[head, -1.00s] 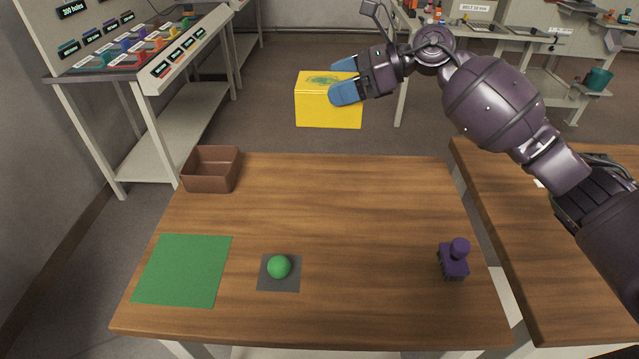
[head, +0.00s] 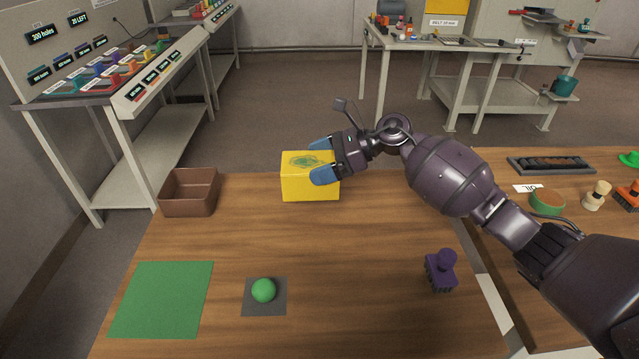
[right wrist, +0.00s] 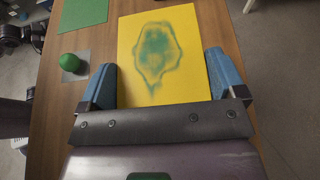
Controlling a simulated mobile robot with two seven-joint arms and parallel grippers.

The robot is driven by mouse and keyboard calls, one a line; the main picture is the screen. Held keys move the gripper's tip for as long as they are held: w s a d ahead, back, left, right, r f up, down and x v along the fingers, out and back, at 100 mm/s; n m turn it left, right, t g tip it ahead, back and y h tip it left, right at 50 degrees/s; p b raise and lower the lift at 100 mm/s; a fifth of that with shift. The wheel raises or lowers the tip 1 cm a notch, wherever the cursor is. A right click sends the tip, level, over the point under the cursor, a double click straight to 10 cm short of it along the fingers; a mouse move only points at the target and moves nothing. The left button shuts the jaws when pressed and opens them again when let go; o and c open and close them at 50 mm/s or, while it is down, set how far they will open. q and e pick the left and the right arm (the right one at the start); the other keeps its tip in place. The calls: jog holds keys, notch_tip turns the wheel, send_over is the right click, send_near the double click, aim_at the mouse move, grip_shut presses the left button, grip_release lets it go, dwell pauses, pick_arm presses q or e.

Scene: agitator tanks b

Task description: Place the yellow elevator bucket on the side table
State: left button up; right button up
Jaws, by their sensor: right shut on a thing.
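The yellow elevator bucket (head: 310,184) is a box-like yellow thing with a smudged green patch on its top face. My right gripper (head: 320,161), with blue fingers, is shut on it from the right. In the right wrist view the bucket (right wrist: 160,50) sits between the two blue fingers (right wrist: 160,85). The bucket is at the far edge of the wooden table (head: 330,250), in front of its back part. I cannot tell whether its underside touches the tabletop. My left gripper is not in view.
On the table are a brown open bin (head: 188,205), a green mat (head: 160,300), a green ball (head: 263,290) on a grey square, and a purple brush-like thing (head: 441,272). The table's middle is clear. Another wooden table (head: 500,215) stands at the right.

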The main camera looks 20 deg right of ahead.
jog(key=shift+f+b, duration=0.3)
jog(key=shift+f, duration=2.6)
jog(key=shift+f, duration=0.2)
jog(key=o, duration=0.8)
